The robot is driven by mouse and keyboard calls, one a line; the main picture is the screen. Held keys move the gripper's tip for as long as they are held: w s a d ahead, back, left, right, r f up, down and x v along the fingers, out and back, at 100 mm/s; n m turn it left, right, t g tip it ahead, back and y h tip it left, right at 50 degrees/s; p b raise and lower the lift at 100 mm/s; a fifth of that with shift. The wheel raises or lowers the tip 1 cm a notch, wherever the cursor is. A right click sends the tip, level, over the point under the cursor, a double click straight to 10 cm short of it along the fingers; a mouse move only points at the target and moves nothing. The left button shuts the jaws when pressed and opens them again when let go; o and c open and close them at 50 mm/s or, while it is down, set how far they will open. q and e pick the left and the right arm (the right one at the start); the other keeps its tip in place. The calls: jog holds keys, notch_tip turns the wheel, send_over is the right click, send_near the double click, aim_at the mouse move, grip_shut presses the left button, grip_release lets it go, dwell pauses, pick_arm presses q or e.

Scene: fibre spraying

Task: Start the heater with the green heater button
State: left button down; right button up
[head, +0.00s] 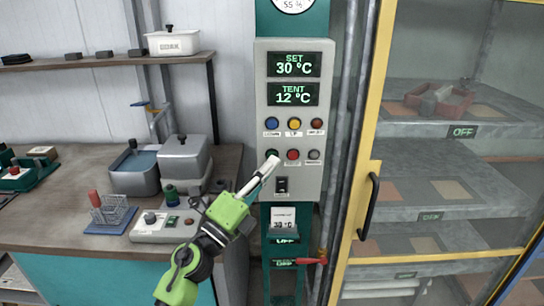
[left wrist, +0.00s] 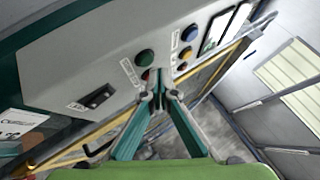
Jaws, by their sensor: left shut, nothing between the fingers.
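The green button (head: 271,153) is at the left of the lower button row on the grey control panel (head: 262,100). It shows whole and dark green in the left wrist view (left wrist: 146,58). My left gripper (head: 271,162) is shut and empty. Its fingertips are at the panel, just below the green button in the head view. In the left wrist view the fingertips (left wrist: 157,92) lie just below the button and partly cover a red one. I cannot tell whether they touch the panel. The displays (head: 294,80) read SET 30 °C and TENT 12 °C. My right gripper is not in view.
Blue (head: 271,123), yellow (head: 294,123) and red (head: 316,123) buttons form the upper row. A yellow-framed cabinet (head: 368,150) stands right; a workbench (head: 70,205) left.

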pick_arm(q)
jog(key=shift+w, duration=0.15)
jog(key=shift+w, duration=0.3)
jog(key=shift+w+b, duration=0.3)
jog(key=shift+w, duration=0.1)
dwell(0.8)
jog(key=shift+s, duration=0.1)
jog(key=shift+s+p, duration=0.4)
jog(key=shift+s, duration=0.35)
jog(key=s+p, duration=0.1)
jog(key=s, duration=0.4)
jog(key=shift+p, duration=0.4)
